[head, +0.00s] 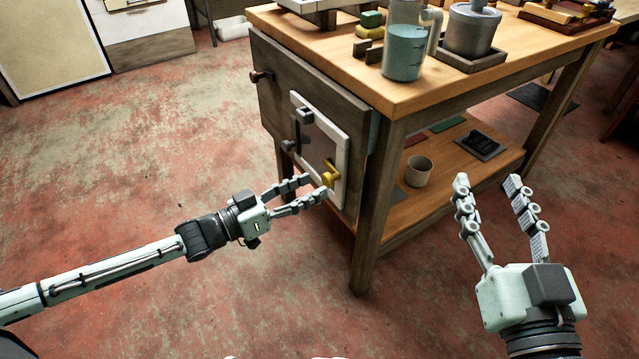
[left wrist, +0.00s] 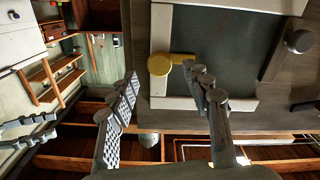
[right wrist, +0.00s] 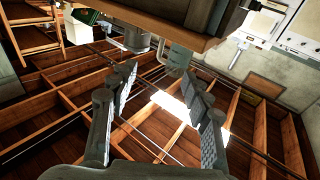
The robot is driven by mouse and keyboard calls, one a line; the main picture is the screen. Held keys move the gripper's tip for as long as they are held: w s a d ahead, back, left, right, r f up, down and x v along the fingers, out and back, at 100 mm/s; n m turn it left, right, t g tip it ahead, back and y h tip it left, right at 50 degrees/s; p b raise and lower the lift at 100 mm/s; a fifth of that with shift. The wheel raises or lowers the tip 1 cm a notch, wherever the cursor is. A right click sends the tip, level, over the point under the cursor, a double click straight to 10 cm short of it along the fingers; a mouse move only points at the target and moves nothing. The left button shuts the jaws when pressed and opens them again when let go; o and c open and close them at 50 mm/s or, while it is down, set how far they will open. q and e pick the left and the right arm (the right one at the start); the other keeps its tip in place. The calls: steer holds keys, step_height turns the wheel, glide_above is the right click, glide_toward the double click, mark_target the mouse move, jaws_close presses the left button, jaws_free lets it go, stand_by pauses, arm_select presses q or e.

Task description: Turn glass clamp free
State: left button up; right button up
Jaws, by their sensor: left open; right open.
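The yellow clamp (head: 327,176) sits at the lower right of a white frame (head: 341,145) around a dark glass pane (head: 316,150) on the grey door of the workbench. My right gripper (head: 487,182) is open and empty in front of the bench.
A dark clamp (head: 304,115) sits at the frame's upper left. A dark knob (head: 262,77) sticks out from the door. A jug of bluish liquid (head: 405,45) stands near the bench-top edge. A cup (head: 419,170) stands on the lower shelf. The floor left is clear.

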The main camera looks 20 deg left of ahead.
mark_target(328, 173)
arm_select(q)
steer(key=shift+x, duration=1.45)
arm_select(e)
steer(key=shift+s+a+r+t+y, duration=0.15)
steer(key=shift+r+t, duration=0.05)
steer(key=shift+r, duration=0.25)
steer(key=shift+s+a+r+t+y, duration=0.1)
steer(key=shift+a+r+t+y, duration=0.1)
steer(key=shift+r, duration=0.25)
arm_select(q)
jaws_close()
